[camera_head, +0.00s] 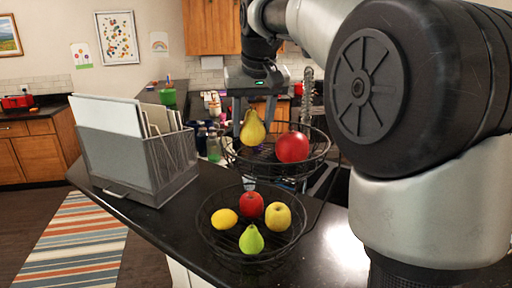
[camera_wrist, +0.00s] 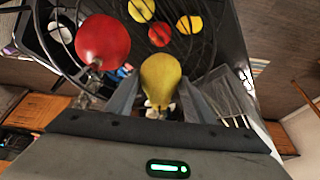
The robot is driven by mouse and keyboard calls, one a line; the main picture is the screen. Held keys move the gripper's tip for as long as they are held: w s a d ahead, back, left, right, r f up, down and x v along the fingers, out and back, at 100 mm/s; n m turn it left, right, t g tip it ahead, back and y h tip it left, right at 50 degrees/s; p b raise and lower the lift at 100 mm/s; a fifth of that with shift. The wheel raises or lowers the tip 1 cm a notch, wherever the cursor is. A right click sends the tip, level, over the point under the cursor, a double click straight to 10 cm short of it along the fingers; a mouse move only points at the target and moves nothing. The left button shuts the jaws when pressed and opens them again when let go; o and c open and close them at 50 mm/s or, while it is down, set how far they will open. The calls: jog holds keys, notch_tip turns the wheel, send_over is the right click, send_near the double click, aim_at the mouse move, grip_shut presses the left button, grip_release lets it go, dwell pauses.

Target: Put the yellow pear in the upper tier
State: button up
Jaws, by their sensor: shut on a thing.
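The yellow pear (camera_head: 253,129) is upright in my gripper (camera_head: 252,112), at the left part of the upper tier (camera_head: 327,158) of a black wire basket. In the wrist view the pear (camera_wrist: 161,80) sits between the two fingers of my gripper (camera_wrist: 160,100). The gripper is shut on it. I cannot tell whether the pear's bottom touches the tier. A large red fruit (camera_head: 292,147) lies in the upper tier to the right of the pear; it also shows in the wrist view (camera_wrist: 103,42).
The lower tier (camera_head: 207,240) holds a lemon (camera_head: 224,219), a red apple (camera_head: 251,205), a yellow apple (camera_head: 278,217) and a green pear (camera_head: 251,240). A grey mesh file holder (camera_head: 176,165) stands left on the dark counter (camera_head: 150,214). My arm fills the right side.

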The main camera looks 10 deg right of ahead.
aim_at(252, 143)
jog(key=shift+f, duration=2.5)
jog(key=shift+f, duration=0.1)
jog(key=o, duration=1.1)
jog(key=shift+o, duration=0.2)
